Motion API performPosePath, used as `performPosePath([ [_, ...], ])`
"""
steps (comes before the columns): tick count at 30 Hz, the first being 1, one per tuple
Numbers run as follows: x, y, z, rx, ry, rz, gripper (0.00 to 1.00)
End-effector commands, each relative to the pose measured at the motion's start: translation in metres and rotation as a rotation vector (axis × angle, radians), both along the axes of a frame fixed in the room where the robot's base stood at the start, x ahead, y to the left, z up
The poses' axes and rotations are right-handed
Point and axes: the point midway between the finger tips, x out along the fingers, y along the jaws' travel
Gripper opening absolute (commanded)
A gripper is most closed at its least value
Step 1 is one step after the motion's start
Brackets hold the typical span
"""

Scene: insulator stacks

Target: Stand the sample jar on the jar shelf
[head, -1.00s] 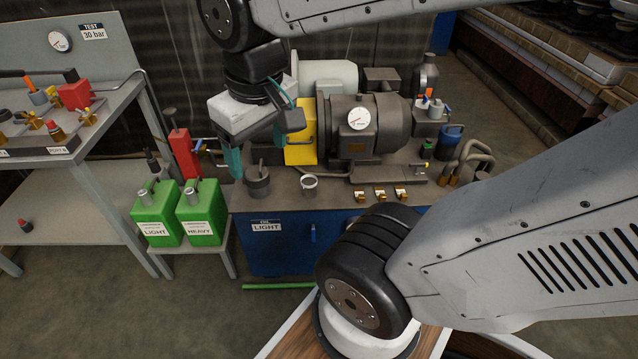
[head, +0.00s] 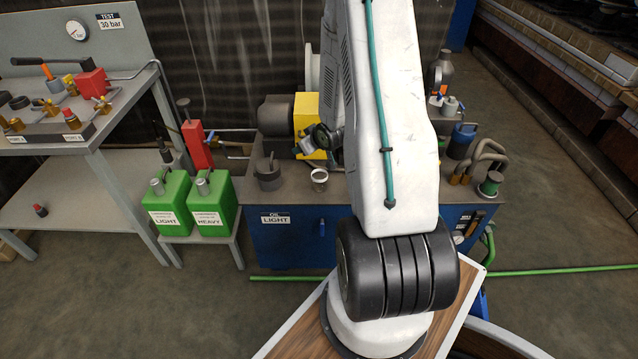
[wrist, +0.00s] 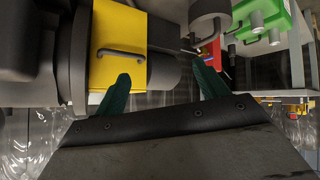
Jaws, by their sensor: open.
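My gripper (wrist: 162,88) is open in the wrist view, its two teal fingers apart with nothing held between them. Beyond the fingers are a yellow block (wrist: 118,45) and a dark cylinder. In the head view my arm hides most of the gripper, which is close to the yellow block (head: 306,110) above the blue oil tank (head: 285,245). I cannot pick out the sample jar or the jar shelf for certain. A small open round vessel or neck with a pale rim (head: 319,176) is on the tank top.
A dark capped fitting (head: 268,172) is beside the pale-rimmed piece. Green LIGHT (head: 168,208) and HEAVY (head: 212,207) containers stand on a low stand at the left. A test bench (head: 100,140) is farther left. A green bar (head: 545,272) lies on the otherwise open right floor.

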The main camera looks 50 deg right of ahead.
Motion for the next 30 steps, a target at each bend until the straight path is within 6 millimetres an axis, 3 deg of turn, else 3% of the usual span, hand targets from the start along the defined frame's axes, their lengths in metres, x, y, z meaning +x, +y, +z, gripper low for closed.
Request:
performPosePath([
  [1,-0.010,-0.009,-0.028,0.017,-0.030,-0.009,0.73],
  [3,-0.021,-0.018,-0.056,0.029,-0.091,-0.013,0.73],
  [6,-0.039,-0.025,-0.090,0.048,-0.180,-0.024,0.73],
  [10,-0.060,-0.027,-0.122,0.070,-0.278,-0.045,0.73],
  [17,-0.078,-0.025,-0.145,0.084,-0.369,-0.066,0.73],
  [30,-0.031,-0.038,-0.166,0.083,-0.376,-0.064,0.73],
])
